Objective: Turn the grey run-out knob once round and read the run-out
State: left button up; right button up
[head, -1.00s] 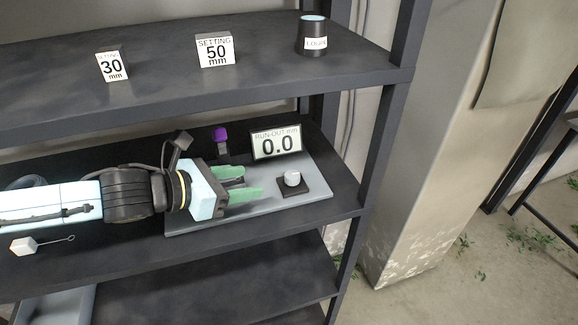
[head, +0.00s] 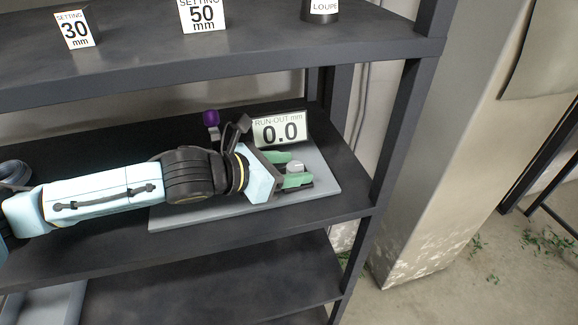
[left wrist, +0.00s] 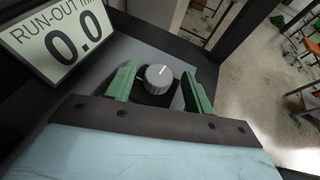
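The grey run-out knob (head: 295,167) sits on a small dark base on the grey plate (head: 190,216) of the middle shelf. In the left wrist view the knob (left wrist: 159,77) shows a white mark near its top. My left gripper (head: 291,170) is open, with its green fingers on either side of the knob. In the left wrist view gaps show between the knob and both fingers (left wrist: 158,85). The run-out display (head: 280,131) reads 0.0 mm, and it also shows in the left wrist view (left wrist: 62,38). My right gripper is not in view.
A purple-topped post (head: 211,119) stands behind my left arm, left of the display. On the upper shelf stand a 30 mm block (head: 75,30), a 50 mm block (head: 202,14) and a loupe (head: 322,9). A dark shelf upright (head: 400,130) stands right of the plate.

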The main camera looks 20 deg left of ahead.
pick_arm(q)
jog(key=c, duration=0.9)
jog(key=shift+c, duration=0.2)
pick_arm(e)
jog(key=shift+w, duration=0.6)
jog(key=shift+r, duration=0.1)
